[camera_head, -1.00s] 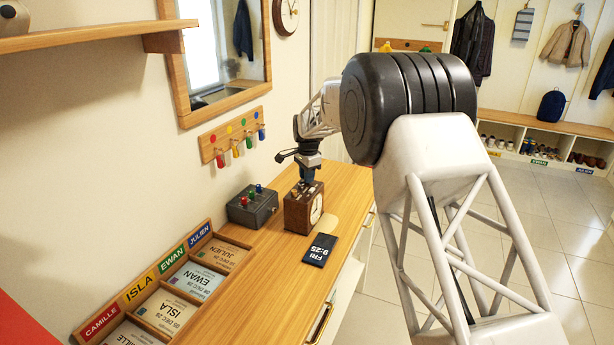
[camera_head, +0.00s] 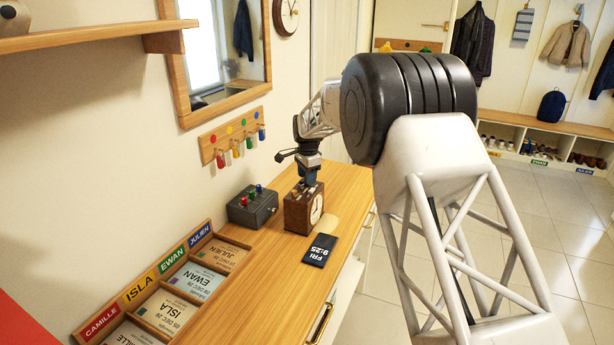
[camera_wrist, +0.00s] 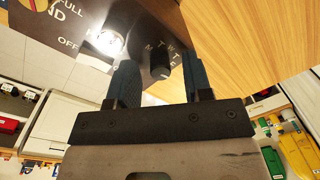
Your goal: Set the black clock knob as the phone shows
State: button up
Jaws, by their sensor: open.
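The wooden clock (camera_head: 297,211) stands on the wooden counter, its white dial facing right. The phone (camera_head: 320,249) lies flat in front of it and reads "FRI 9:25". My gripper (camera_head: 309,180) is right above the clock's top, pointing down. In the wrist view, the black clock knob (camera_wrist: 160,66) sits between the two blue fingers of my open gripper (camera_wrist: 157,85). Letters such as M, T and W are printed around the knob. I cannot tell which letter the knob points to, and no grip on it shows.
A dark box (camera_head: 252,207) with coloured knobs stands just left of the clock. A wooden tray (camera_head: 236,241) of name cards lies at the front left. A rack of coloured pegs (camera_head: 232,138) is on the wall. Bare counter (camera_head: 262,285) lies left of the phone.

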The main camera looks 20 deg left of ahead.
jog(key=shift+s+d+r, duration=0.1)
jog(key=shift+d+r, duration=0.05)
jog(key=shift+r, duration=3.75)
